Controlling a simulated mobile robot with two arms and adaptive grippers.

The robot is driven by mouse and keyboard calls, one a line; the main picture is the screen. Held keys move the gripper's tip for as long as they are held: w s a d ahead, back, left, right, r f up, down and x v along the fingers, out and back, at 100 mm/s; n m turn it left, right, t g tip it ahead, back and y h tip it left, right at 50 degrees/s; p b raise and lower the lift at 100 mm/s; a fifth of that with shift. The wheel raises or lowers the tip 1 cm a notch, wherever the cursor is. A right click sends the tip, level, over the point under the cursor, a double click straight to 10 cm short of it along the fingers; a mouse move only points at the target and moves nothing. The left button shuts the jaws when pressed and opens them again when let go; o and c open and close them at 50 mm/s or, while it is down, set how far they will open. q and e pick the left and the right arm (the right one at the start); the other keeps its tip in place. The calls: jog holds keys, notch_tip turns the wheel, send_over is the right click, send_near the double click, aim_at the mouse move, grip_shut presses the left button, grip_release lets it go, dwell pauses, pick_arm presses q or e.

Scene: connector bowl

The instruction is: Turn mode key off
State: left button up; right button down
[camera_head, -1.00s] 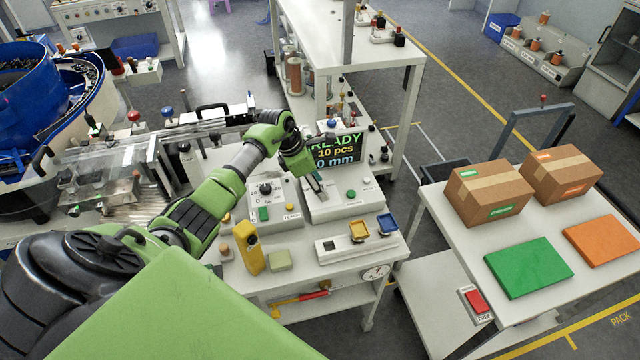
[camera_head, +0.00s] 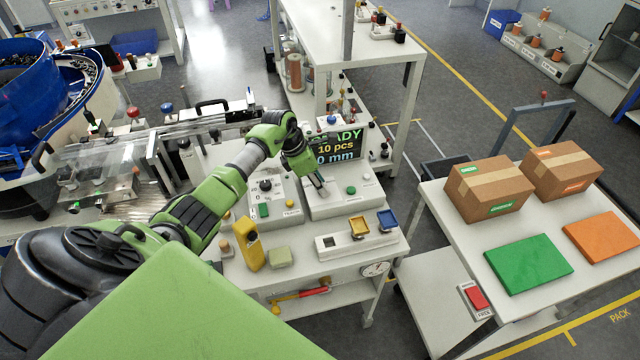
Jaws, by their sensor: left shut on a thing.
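My left gripper (camera_head: 321,190) reaches over the right-hand control box (camera_head: 340,207) on the white bench and points down at its top. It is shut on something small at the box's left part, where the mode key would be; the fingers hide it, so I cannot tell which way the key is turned. A green button (camera_head: 351,190) is on the same box, right of the fingers. Behind it, a display (camera_head: 337,147) reads "READY", 10 pcs and 0 mm, partly covered by my arm. My right gripper is not in view.
A second control box (camera_head: 272,212) with a black knob (camera_head: 265,186) stands left of the gripper. A yellow tool (camera_head: 249,244) and a tray with yellow and blue bins (camera_head: 388,222) are in front. Cartons (camera_head: 489,190) stand on the right table.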

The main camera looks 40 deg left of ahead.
pick_arm(q)
jog(key=shift+f+n+b, duration=0.15)
jog(key=shift+n+b, duration=0.25)
jog(key=shift+b, duration=0.1)
jog(key=shift+s+n+y+b, duration=0.1)
jog(key=shift+n+y+b, duration=0.25)
jog(key=shift+n, duration=0.25)
jog(key=n+y, duration=0.1)
jog(key=n, duration=0.2)
jog(key=shift+d+t+p, duration=0.2)
jog(key=shift+t+p, duration=0.15)
jog(key=shift+t, duration=0.05)
jog(key=shift+d+n+y, duration=0.1)
jog(key=shift+n+y, duration=0.55)
jog(key=shift+n, duration=1.35)
jog(key=o, duration=1.1)
